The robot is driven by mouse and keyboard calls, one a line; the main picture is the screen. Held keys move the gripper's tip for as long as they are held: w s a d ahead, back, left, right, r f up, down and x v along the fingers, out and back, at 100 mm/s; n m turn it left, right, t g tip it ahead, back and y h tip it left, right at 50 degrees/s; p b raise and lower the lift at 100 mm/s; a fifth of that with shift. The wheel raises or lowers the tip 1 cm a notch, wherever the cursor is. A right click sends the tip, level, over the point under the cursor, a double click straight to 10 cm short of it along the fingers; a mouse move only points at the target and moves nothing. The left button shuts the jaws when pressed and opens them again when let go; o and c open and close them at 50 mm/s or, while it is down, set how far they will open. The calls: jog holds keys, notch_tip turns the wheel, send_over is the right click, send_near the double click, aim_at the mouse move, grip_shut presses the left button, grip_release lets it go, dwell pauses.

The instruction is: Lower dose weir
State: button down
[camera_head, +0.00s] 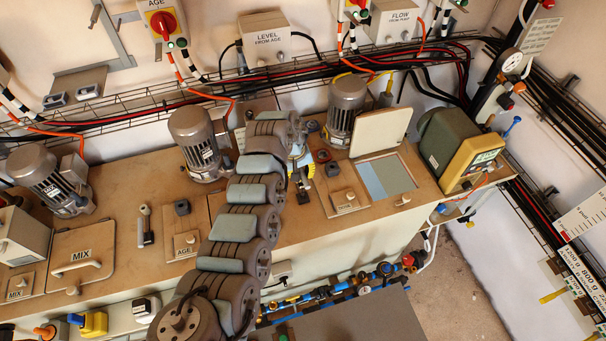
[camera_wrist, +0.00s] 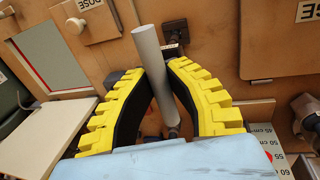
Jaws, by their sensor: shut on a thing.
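My gripper (camera_wrist: 160,78) fills the middle of the wrist view, with its yellow ribbed fingers closed around a grey round bar (camera_wrist: 148,50). The bar stands between the dark inner pads and sticks out past the fingertips. Its lower end runs toward a small dark fitting that the fingers partly hide. In the head view my gripper (camera_head: 301,172) is at the bench top, left of the DOSE plate (camera_head: 345,201), and my arm hides part of it. A scale with cm marks (camera_wrist: 268,148) and a red dot shows at the right of the wrist view.
The square opening (camera_head: 397,174) has its pale lid (camera_head: 381,133) raised behind it. A grey motor (camera_head: 346,101) stands behind my gripper and another motor (camera_head: 197,143) to its left. A green and yellow unit (camera_head: 458,150) stands at the right end of the bench.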

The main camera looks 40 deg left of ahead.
aim_at(303, 191)
notch_tip(303, 191, down, 10)
jog(key=b, duration=0.4)
jog(key=shift+r, duration=0.25)
jog(key=c, duration=1)
grip_release()
jog(key=shift+s, duration=0.1)
jog(key=shift+r, duration=0.1)
jog(key=shift+a+r, duration=0.1)
jog(key=shift+r, duration=0.8)
jog(key=shift+s+a+r, duration=0.15)
jog(key=shift+s+r, duration=0.15)
jog(key=shift+r, duration=1.35)
jog(key=shift+s+a+r, duration=0.2)
jog(key=shift+s+r, duration=0.15)
jog(key=shift+r, duration=1.3)
jog(key=shift+s+a+r, duration=0.15)
jog(key=shift+s+r, duration=0.15)
jog(key=shift+r, duration=1.35)
